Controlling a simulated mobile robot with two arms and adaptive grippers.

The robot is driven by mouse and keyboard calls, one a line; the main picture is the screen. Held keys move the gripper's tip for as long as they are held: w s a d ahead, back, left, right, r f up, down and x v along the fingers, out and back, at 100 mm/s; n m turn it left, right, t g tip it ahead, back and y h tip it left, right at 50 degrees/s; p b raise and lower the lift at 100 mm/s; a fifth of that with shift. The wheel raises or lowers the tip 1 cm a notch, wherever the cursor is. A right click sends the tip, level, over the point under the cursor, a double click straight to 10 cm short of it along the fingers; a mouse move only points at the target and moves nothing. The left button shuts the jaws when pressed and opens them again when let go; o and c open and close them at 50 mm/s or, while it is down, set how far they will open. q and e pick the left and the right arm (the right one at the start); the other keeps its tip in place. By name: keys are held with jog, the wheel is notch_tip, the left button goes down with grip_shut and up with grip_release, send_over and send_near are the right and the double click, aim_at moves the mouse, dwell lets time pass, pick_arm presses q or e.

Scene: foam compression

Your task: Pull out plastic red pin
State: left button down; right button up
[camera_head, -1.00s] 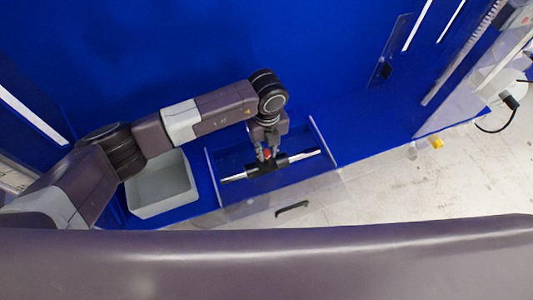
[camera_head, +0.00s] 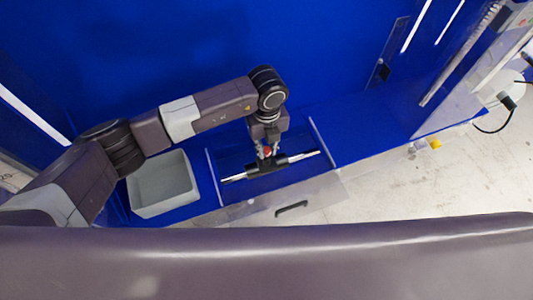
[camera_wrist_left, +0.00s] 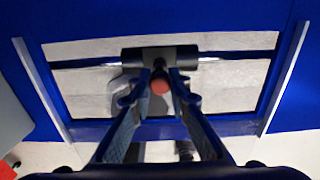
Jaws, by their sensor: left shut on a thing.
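The red pin (camera_wrist_left: 160,86) shows as a round red head between my left gripper's fingertips in the left wrist view. A small bit of the red pin (camera_head: 267,152) shows in the head view. My left gripper (camera_head: 267,154) points down and is shut on the pin; its fingers (camera_wrist_left: 160,82) also show in the left wrist view. The pin sits at a black cylindrical block (camera_wrist_left: 190,53) on a horizontal bar (camera_head: 236,176). Whether the pin is still seated in the block cannot be told. My right gripper is not in view.
A grey open bin (camera_head: 163,207) stands left of the bar fixture. Clear upright panels (camera_head: 213,177) flank the bar. A black handle (camera_head: 292,208) is on the front. The blue surface to the right (camera_head: 365,133) is clear.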

aim_at(267, 149)
pick_arm(q)
jog(key=shift+r+p, duration=0.55)
jog(key=shift+r, duration=0.35)
jog(key=shift+r+p, duration=1.65)
jog(key=shift+r, duration=0.8)
jog(key=shift+f, duration=0.1)
